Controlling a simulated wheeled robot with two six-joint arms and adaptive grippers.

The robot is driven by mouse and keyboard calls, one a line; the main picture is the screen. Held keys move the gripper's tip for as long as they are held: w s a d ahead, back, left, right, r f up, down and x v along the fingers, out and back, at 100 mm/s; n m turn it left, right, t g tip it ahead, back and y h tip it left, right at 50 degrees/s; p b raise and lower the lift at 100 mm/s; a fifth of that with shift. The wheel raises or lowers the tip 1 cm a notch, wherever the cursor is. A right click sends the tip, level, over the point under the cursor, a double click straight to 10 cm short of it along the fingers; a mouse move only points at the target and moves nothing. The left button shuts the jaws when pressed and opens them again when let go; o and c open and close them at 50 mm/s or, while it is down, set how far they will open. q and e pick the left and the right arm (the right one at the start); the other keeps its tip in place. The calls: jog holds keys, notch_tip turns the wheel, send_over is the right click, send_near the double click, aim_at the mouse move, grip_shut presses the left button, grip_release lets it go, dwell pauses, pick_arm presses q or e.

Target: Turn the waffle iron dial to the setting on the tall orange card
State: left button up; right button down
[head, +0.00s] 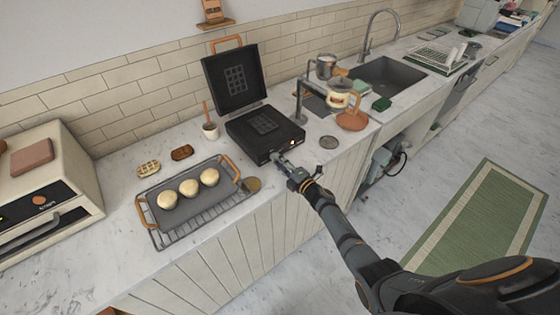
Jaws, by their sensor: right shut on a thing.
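The black waffle iron (268,136) stands open on the marble counter, its lid (234,80) tilted up at the back with an orange handle. A small bright light (292,142) shows on its front face. My right gripper (279,159) is at this front face, shut on what appears to be the dial, which the fingers hide. The dial's setting cannot be read. An orange-brown upright piece (212,9) on a small wall ledge is cut off by the top edge; I cannot tell if it is the tall orange card. My left gripper is not in view.
A rack and tray (183,214) with several pale round pieces stands left of my gripper. The sink (388,78) is further right.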

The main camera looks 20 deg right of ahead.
jog(key=m+p, duration=0.1)
jog(key=m, duration=0.5)
jog(key=m+p, duration=0.1)
jog(key=m, duration=0.4)
jog(key=shift+f+y, duration=0.1)
jog(key=shift+y, duration=0.2)
dwell(0.4)
jog(key=c, duration=1.1)
grip_release()
jog(key=shift+s+d, duration=0.15)
jog(key=shift+s, duration=0.1)
jog(key=v, duration=1.1)
jog(key=shift+s+d, duration=0.1)
jog(key=shift+s, duration=0.15)
